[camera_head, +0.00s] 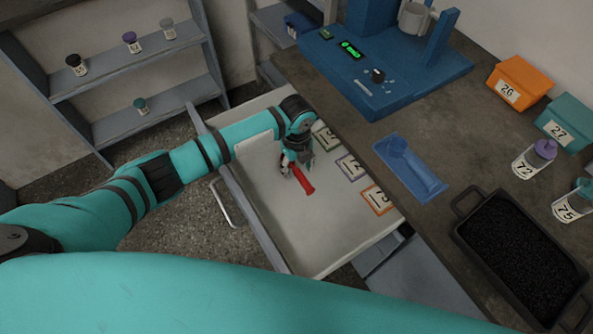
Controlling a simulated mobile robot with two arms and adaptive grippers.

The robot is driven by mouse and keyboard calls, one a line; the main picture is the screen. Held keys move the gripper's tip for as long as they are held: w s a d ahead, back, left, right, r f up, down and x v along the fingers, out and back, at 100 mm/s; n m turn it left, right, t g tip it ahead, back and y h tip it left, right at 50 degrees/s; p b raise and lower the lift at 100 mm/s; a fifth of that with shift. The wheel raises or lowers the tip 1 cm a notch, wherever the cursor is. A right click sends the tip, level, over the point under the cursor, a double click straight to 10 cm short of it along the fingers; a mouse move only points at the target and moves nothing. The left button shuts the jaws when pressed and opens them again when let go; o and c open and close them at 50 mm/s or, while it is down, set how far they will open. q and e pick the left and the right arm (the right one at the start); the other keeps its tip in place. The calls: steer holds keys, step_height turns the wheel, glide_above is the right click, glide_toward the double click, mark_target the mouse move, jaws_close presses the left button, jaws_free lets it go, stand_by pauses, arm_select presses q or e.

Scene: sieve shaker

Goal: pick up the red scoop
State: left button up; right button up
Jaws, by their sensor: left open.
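The red scoop (303,181) lies in the open drawer (322,241), with its red handle pointing down and to the right. My left gripper (290,170) is over the upper left end of the scoop, pointing down, with its fingers close to it. The gripper is open. The scoop's far end is partly hidden by the fingers, and I cannot tell whether they touch it. My right gripper is not in view.
Numbered cards with green, purple and orange (378,200) borders lie along the drawer's right side. The worktop holds a blue tray (425,180), a black pan (520,262), jars, boxes and a blue machine (375,95). Shelves (135,75) stand at left.

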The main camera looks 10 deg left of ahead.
mark_target(297, 169)
arm_select(q)
steer(key=shift+f, duration=0.7)
steer(key=c, duration=0.6)
jaws_close()
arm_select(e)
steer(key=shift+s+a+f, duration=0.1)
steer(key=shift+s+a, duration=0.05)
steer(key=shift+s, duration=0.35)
arm_select(q)
steer(key=shift+r, duration=0.3)
step_height(297, 169, up, 10)
steer(key=shift+f, duration=0.25)
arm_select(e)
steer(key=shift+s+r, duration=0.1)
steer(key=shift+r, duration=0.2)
